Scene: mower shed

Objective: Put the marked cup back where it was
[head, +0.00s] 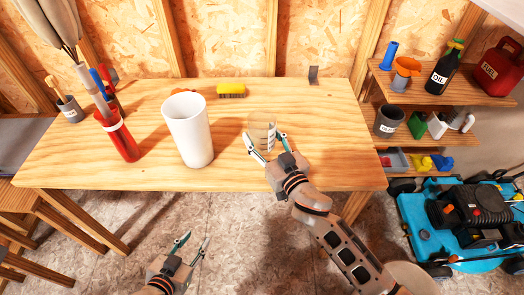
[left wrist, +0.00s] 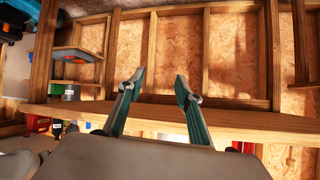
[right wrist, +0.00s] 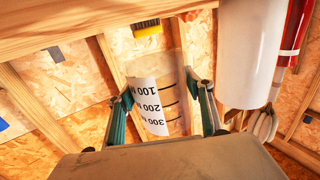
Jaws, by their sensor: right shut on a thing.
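The marked cup (head: 262,132) is clear with a pale scale strip, over the right part of the bench. In the right wrist view the cup (right wrist: 154,100) shows the marks 100, 200 and 300. My right gripper (head: 265,139) is shut on the cup, with one finger on each side of it. I cannot tell whether the cup touches the bench top. My left gripper (head: 194,241) is open and empty, low in front of the bench; its spread fingers also show in the left wrist view (left wrist: 160,88).
On the bench (head: 80,165) stand a tall white cylinder (head: 188,130) left of the cup, a red container (head: 119,138) with tubes, a grey pot (head: 70,110) and a yellow brush (head: 231,90). Shelves (head: 440,90) and a blue mower (head: 465,220) are at right.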

